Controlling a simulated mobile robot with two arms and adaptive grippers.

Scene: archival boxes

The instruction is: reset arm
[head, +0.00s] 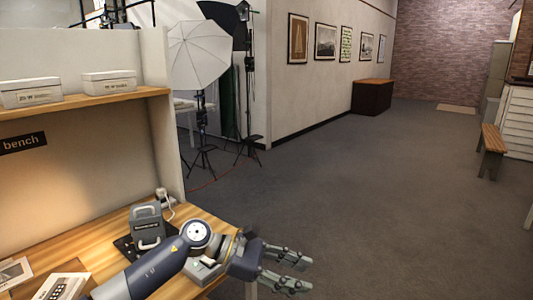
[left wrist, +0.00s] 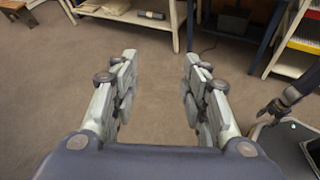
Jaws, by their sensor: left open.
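My left arm comes in from the lower left in the head view. My left gripper (head: 306,273) is past the right edge of the wooden bench, over the grey floor. Its two fingers are apart and nothing is between them. In the left wrist view the gripper (left wrist: 158,68) also shows open, with bare floor between and beyond its fingers.
The wooden bench (head: 95,262) holds a grey handled device (head: 147,228) close to my arm. White archival boxes (head: 30,92) (head: 109,82) stand on the shelf above. A white umbrella light (head: 200,55) stands behind. The floor (head: 350,190) to the right is clear, with a small bench (head: 492,140) farther off.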

